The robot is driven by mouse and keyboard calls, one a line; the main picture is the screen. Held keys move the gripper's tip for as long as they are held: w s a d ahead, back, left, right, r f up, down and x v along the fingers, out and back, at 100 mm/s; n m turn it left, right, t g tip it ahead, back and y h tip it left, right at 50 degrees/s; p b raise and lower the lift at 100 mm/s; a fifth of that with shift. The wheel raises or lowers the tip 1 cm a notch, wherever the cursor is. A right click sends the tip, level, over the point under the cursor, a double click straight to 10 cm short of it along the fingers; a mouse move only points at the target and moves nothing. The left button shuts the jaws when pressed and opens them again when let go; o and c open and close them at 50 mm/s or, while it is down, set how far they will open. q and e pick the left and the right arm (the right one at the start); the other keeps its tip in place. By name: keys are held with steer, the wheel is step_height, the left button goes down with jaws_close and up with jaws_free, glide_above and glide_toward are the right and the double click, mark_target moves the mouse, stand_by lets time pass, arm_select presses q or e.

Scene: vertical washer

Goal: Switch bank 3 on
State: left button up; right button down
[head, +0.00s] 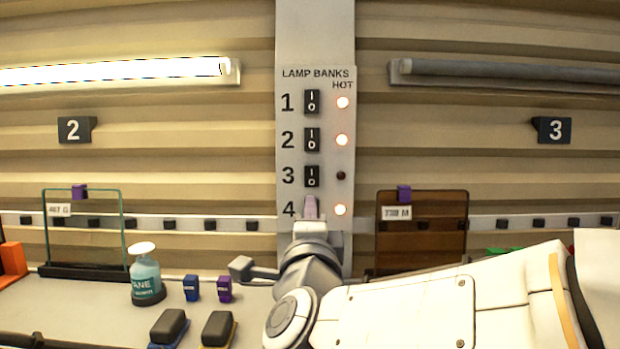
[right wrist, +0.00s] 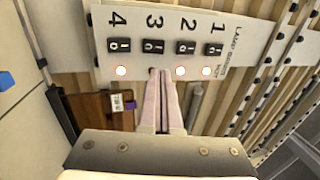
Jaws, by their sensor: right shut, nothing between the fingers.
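The lamp bank panel (head: 315,60) is an upright pale strip with black rocker switches numbered 1 to 4. Switch 3 (head: 312,176) is uncovered in the head view; its indicator (head: 341,175) is dark. The indicators of 1 (head: 342,102), 2 (head: 342,140) and 4 (head: 340,210) glow. My right gripper (head: 311,207) is shut and empty, and covers switch 4 in the head view. In the right wrist view its fingertips (right wrist: 160,73) point at the panel beside switch 3 (right wrist: 153,46), over its indicator's place. Contact cannot be told. My left gripper is out of view.
The left tube lamp (head: 120,72) above sign 2 is lit; the right tube (head: 510,72) above sign 3 is dark. A brown pane (head: 421,240) is right of the panel.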

steer(key=shift+w+d, duration=0.1)
steer(key=shift+w, duration=0.05)
steer(key=p, duration=0.6)
glide_toward(311, 171)
steer(key=w, duration=0.2)
steer(key=w+r, duration=0.1)
steer(key=w, duration=0.2)
steer(key=shift+w+d+r, duration=0.1)
steer(key=shift+w+r, duration=0.05)
steer(key=shift+w, duration=0.05)
steer(key=shift+w+p, duration=0.4)
steer(key=shift+w, duration=0.3)
